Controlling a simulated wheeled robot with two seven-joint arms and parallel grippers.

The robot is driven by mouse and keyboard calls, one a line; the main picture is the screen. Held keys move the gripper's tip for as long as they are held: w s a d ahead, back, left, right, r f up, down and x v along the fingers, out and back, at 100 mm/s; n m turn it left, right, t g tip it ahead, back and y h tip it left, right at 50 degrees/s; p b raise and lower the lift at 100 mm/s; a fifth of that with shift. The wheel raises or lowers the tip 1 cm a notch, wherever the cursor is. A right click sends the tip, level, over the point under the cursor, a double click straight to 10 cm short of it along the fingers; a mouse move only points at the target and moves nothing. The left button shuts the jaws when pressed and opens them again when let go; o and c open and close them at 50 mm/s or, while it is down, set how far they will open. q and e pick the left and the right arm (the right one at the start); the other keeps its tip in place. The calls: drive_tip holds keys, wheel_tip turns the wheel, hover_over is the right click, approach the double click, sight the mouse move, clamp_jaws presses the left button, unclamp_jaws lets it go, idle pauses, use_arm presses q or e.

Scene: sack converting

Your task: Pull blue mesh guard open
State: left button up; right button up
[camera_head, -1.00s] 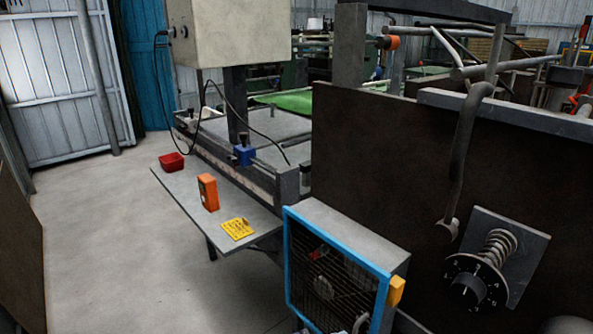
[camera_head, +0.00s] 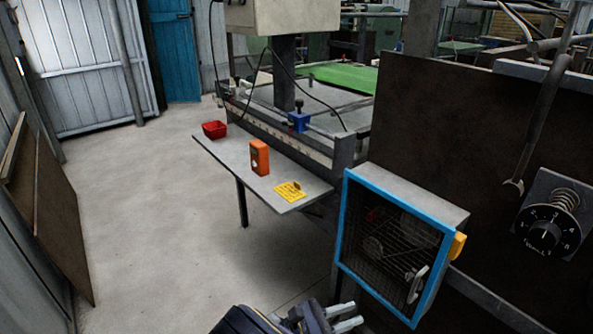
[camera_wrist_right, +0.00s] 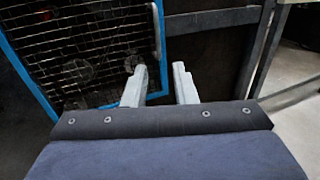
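The blue-framed mesh guard (camera_head: 393,245) covers the front of a grey box on the machine and looks shut. A pale handle (camera_head: 417,284) sits at its lower right, and a yellow block (camera_head: 458,245) is on the box's right side. My right gripper (camera_head: 346,317) is at the bottom of the head view, left of and below the guard, apart from it. In the right wrist view the gripper (camera_wrist_right: 158,80) is open and empty, with the mesh guard (camera_wrist_right: 75,60) and handle (camera_wrist_right: 156,30) beyond the fingers. My left gripper is not in view.
A grey shelf (camera_head: 222,153) left of the guard holds a red bin (camera_head: 214,130), an orange device (camera_head: 259,158) and a yellow card (camera_head: 289,190). A dark panel (camera_head: 440,130) with a dial (camera_head: 543,233) stands right. The floor (camera_head: 150,230) at left is clear.

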drive_tip(key=s+d+r+m+g+y+p, duration=0.2)
drive_tip(key=s+d+r+m+g+y, duration=0.4)
drive_tip(key=s+d+m+g+y, duration=0.4)
drive_tip(key=s+r+m+t+y+p, duration=0.3)
drive_tip(key=s+r+m+t+y, duration=0.5)
drive_tip(key=r+m, duration=0.4)
drive_tip(key=s+y, duration=0.1)
drive_tip(key=y, duration=0.1)
drive_tip(key=shift+s+a+r+y, duration=0.15)
drive_tip(key=shift+s+a+y, duration=0.05)
drive_tip(key=shift+s+y, duration=0.2)
drive_tip(key=shift+o, duration=0.2)
drive_tip(key=shift+s+a+r+m+t+p, duration=0.1)
drive_tip(key=shift+s+r+m+t+p, duration=0.15)
drive_tip(key=shift+m+t, duration=0.2)
drive_tip(key=shift+s+r+m+t+p, duration=0.1)
drive_tip(key=shift+r+m+t, duration=0.25)
drive_tip(key=shift+t, duration=0.2)
drive_tip(key=shift+f, duration=0.15)
